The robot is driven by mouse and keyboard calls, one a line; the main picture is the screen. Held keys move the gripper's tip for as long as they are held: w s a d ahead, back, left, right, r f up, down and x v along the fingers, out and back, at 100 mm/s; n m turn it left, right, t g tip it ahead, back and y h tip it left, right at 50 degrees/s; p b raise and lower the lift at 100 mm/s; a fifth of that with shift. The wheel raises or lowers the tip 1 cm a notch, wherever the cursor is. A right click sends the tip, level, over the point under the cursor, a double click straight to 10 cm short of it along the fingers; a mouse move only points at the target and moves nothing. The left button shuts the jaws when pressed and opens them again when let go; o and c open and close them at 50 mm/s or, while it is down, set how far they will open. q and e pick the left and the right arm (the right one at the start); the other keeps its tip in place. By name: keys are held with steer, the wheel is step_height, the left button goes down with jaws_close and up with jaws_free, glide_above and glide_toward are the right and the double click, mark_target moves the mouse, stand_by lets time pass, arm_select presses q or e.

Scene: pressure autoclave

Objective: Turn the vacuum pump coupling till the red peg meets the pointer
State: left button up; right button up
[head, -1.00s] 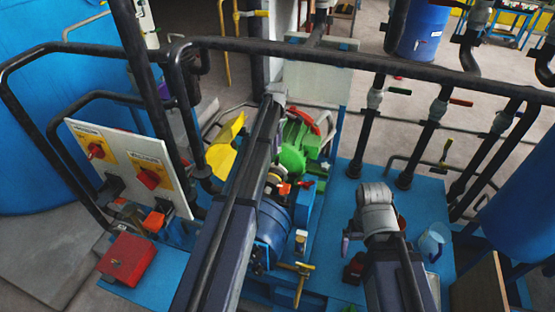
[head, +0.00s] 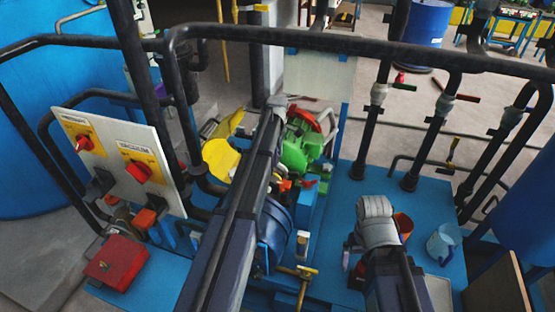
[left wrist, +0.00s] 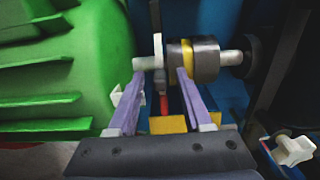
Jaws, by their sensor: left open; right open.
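The vacuum pump coupling (left wrist: 206,59) is a dark cylinder with a yellow band on a light shaft, right of a large green motor (left wrist: 55,75). A red peg-like piece (left wrist: 163,105) shows below the shaft, above a yellow block (left wrist: 167,124). I cannot tell for sure which piece is the pointer. My left gripper (left wrist: 161,76) is open, with its purple fingers on either side of the red piece and tips near the shaft and coupling. In the head view my left arm hides its fingers. My right gripper (head: 352,245) is off to the right over the blue deck, its fingers mostly hidden.
A switch panel (head: 118,150) and a red box (head: 116,260) stand at the left. Dark pipe rails (head: 330,38) cross the view. A yellow guard (head: 220,158) is left of my left arm. A white mug (head: 443,243) and an orange pail (head: 403,226) stand at the right.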

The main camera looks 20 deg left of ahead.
arm_select(q)
jaws_close()
stand_by(0.3)
stand_by(1.1)
